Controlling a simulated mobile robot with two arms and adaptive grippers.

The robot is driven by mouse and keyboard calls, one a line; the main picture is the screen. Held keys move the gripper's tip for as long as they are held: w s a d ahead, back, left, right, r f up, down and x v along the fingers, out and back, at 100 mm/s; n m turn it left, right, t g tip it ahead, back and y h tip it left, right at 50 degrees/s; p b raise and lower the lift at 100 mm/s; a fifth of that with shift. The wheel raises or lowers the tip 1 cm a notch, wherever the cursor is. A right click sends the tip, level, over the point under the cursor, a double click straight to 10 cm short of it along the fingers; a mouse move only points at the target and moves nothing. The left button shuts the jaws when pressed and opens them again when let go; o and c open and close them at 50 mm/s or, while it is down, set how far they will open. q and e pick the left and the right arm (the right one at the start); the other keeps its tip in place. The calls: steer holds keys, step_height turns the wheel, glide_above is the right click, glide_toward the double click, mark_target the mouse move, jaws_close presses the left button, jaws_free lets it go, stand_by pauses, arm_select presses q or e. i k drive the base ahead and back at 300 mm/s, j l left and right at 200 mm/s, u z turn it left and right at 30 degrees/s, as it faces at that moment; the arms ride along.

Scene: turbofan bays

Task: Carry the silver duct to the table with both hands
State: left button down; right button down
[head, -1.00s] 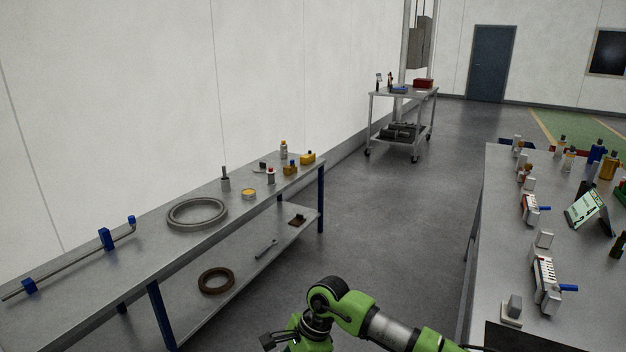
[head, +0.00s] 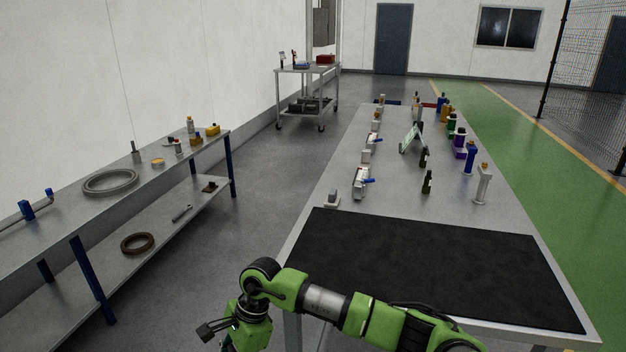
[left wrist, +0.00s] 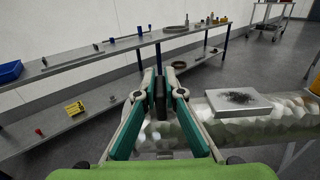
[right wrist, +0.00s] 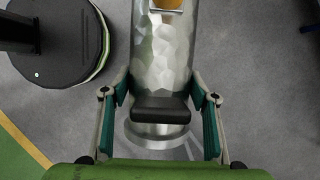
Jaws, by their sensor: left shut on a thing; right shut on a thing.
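The silver duct is out of the head view. In the left wrist view the dimpled shiny duct (left wrist: 290,112) runs across the picture, with a light grey box-shaped part (left wrist: 238,101) on it. My left gripper (left wrist: 164,92) is shut at the duct, its dark pads close together; the exact grip point is hidden. In the right wrist view the duct (right wrist: 160,60) runs away from my right gripper (right wrist: 160,106), its flanged end (right wrist: 158,136) nearest. My right gripper is shut on it near that end. The table (head: 305,248) with a black mat (head: 420,262) stands ahead in the head view.
The mat is bare. Several bottles and fittings, including a blue bottle (head: 470,158), stand on the table's far part. A long shelf bench (head: 60,228) with a grey ring (head: 110,182) lines the left wall. Grey floor lies between them; a cart (head: 308,92) stands behind.

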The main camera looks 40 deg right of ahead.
mark_target(421, 257)
steer(key=k+z, duration=0.15)
steer(key=z, duration=0.25)
steer(key=k+l+z, duration=0.1)
steer(key=z, duration=0.3)
steer(key=k, duration=0.1)
